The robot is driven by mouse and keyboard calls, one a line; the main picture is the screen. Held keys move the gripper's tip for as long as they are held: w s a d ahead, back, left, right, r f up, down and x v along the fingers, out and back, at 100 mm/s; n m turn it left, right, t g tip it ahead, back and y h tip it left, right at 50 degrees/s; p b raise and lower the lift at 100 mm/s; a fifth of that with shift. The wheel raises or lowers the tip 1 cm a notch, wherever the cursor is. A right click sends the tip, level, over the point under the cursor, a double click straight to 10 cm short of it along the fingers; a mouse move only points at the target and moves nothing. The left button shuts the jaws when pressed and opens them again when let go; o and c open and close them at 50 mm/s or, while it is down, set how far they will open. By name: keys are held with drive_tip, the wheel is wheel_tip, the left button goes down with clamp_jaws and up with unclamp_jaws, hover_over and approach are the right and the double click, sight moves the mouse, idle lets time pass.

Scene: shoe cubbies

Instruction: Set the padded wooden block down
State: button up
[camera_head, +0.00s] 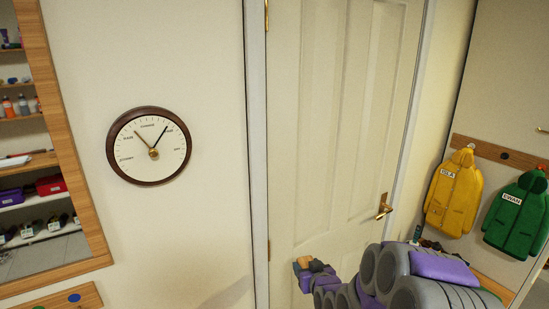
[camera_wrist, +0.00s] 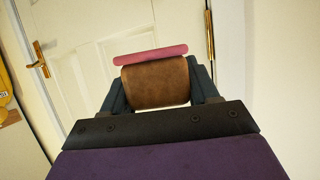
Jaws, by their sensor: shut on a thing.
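The padded wooden block (camera_wrist: 155,86) shows in the wrist view as a brown, rounded piece with a pink padded strip (camera_wrist: 150,55) along its far edge. My gripper (camera_wrist: 157,92) is shut on it, with one dark finger at each side. The block is held up in front of a white door, and no surface shows directly beneath it. In the head view my arm reaches in from the lower right, and my gripper (camera_head: 308,265) is small at its far end. A small brownish part shows there, but the block is hard to make out.
A white panelled door (camera_head: 330,130) with a brass handle (camera_head: 384,206) stands ahead. A wood-framed opening with shelves (camera_head: 30,150) is at far left. Yellow (camera_head: 454,192) and green (camera_head: 518,212) coats hang at right.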

drive_tip(key=shift+s+d+r+m+h, duration=0.15)
drive_tip(key=shift+d+r+m+h, duration=0.1)
drive_tip(key=shift+d+m+h, duration=0.3)
drive_tip(key=shift+s+d+r+m+h, duration=0.2)
drive_tip(key=shift+d+h, duration=0.25)
drive_tip(key=shift+d, duration=0.3)
drive_tip(key=shift+s+d+r+m+h, duration=0.1)
drive_tip(key=shift+d+r+m+h, duration=0.2)
drive_tip(key=shift+d+m+h, duration=0.3)
drive_tip(key=shift+d, duration=0.1)
drive_tip(key=shift+n, duration=0.25)
